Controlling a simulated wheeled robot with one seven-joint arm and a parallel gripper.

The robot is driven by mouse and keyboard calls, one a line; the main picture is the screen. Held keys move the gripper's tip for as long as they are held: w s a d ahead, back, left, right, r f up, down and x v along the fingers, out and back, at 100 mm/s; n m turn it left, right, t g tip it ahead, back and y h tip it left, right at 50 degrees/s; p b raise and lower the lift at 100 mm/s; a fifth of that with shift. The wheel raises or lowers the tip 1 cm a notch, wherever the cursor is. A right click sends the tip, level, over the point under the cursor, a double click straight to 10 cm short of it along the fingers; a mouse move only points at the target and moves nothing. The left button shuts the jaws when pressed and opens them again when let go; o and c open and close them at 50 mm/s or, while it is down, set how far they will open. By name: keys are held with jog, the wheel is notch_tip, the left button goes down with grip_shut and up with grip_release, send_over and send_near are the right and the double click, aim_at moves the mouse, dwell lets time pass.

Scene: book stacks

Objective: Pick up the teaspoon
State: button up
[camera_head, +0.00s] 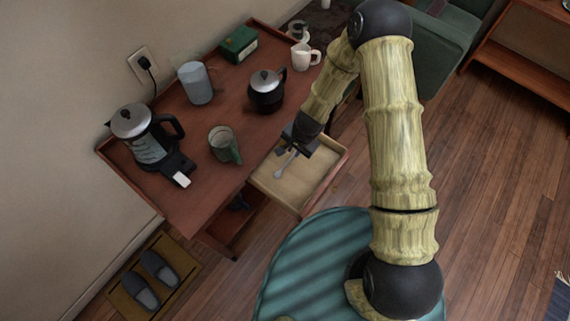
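The teaspoon (286,166) is a small grey metal spoon at the open drawer (316,186) of the wooden table. Its lower end shows against the drawer's pale floor, and its upper end meets my dark gripper (293,148). My gripper points down over the drawer's back left part, right at the spoon. The fingers are small and dark here, so I cannot tell whether they are open or closed on the spoon. I also cannot tell whether the spoon rests on the drawer floor or is off it.
Slippers (158,266) lie on a floor mat. A green armchair (440,50) stands behind my arm.

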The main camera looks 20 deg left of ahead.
aim_at(291, 158)
jog(key=shift+a+f, duration=0.25)
jog(key=shift+f, duration=1.05)
jog(key=shift+a+f, duration=0.25)
jog(key=shift+f, duration=1.05)
grip_shut()
